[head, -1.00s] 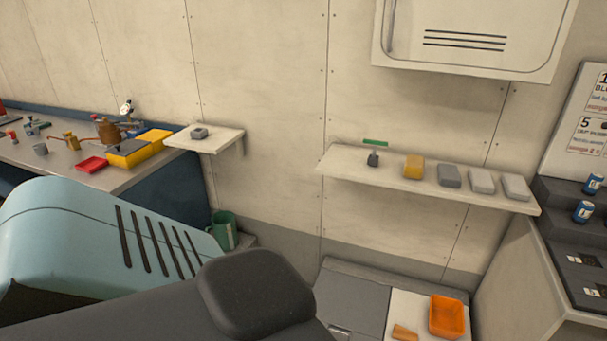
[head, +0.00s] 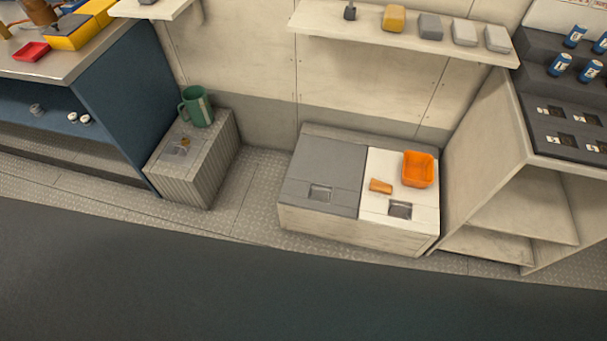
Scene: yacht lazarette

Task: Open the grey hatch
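The grey hatch (head: 325,169) is the left lid on top of a low locker against the back wall. It lies flat and closed, with a recessed metal latch (head: 320,193) near its front edge. A white hatch (head: 377,205) lies beside it on the right, also closed, with its own recessed latch (head: 400,210). Nothing lies on the grey hatch. Neither of my grippers shows in the head view, so their state is hidden.
An orange bin (head: 418,170) and a small orange block (head: 380,187) sit on the white hatch. A ribbed box (head: 207,169) with a green mug (head: 196,106) stands to the left. A wall shelf (head: 372,37) hangs above. Metal floor (head: 245,207) shows between box and locker.

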